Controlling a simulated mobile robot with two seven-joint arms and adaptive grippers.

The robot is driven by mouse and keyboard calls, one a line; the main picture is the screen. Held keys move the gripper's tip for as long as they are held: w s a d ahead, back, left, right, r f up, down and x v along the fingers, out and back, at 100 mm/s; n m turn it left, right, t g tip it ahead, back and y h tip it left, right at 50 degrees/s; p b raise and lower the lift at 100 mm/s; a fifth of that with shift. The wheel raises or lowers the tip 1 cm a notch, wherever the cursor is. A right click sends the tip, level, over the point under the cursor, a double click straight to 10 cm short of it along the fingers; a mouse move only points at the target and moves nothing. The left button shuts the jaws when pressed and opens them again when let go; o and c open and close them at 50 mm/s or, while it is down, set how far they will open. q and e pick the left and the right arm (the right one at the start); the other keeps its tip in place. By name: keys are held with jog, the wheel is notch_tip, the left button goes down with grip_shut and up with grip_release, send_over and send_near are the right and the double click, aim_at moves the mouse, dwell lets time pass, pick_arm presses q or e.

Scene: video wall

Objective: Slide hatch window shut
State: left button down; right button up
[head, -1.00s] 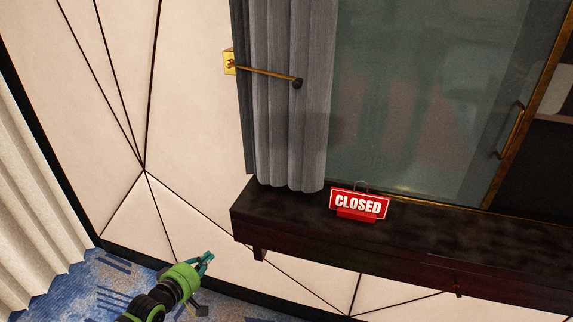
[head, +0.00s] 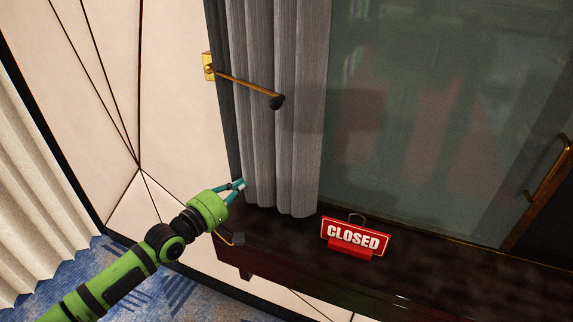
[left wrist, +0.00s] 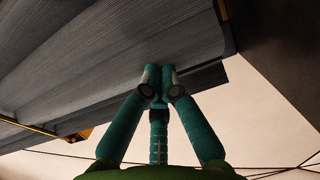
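The hatch window is a dark, greenish glass pane (head: 420,120) with a brass-edged frame at its right. A brass bar handle (head: 549,168) stands on that frame near the right picture edge. A dark strip of opening shows right of the frame. My left gripper (head: 243,183) has teal fingers drawn together at the tips, by the lower left edge of the grey curtain (head: 285,150). In the left wrist view the fingertips (left wrist: 160,76) meet in front of the curtain cloth, with no held object visible. Whether they touch the cloth is unclear. My right gripper is out of view.
A red CLOSED sign (head: 354,238) stands on the dark counter (head: 300,250) below the glass. A brass rod (head: 245,85) with a black knob juts from the wall across the curtain. Cream wall panels (head: 100,90) and a pale curtain (head: 25,200) lie at left.

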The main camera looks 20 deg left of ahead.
aim_at(283, 161)
pick_arm(q)
jog(key=shift+w+d+r, duration=0.15)
jog(key=shift+w+r, duration=0.2)
jog(key=shift+w, duration=0.15)
jog(key=x, duration=0.2)
jog(key=shift+w+d+p, duration=0.1)
jog(key=shift+w+p, duration=0.25)
jog(key=shift+w, duration=0.05)
jog(key=x, duration=0.5)
jog(key=shift+w+d+f+p, duration=0.1)
jog(key=shift+d+p, duration=0.1)
jog(key=shift+p, duration=0.15)
jog(key=shift+d+p, duration=1.1)
jog(key=shift+d, duration=0.05)
jog(key=shift+s+d+p, duration=0.25)
jog(key=shift+d+p, duration=0.05)
jog(key=shift+d, duration=0.35)
jog(key=shift+f, duration=0.2)
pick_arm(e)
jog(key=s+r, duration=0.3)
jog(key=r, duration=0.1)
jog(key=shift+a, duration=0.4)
pick_arm(q)
jog(key=shift+d, duration=0.1)
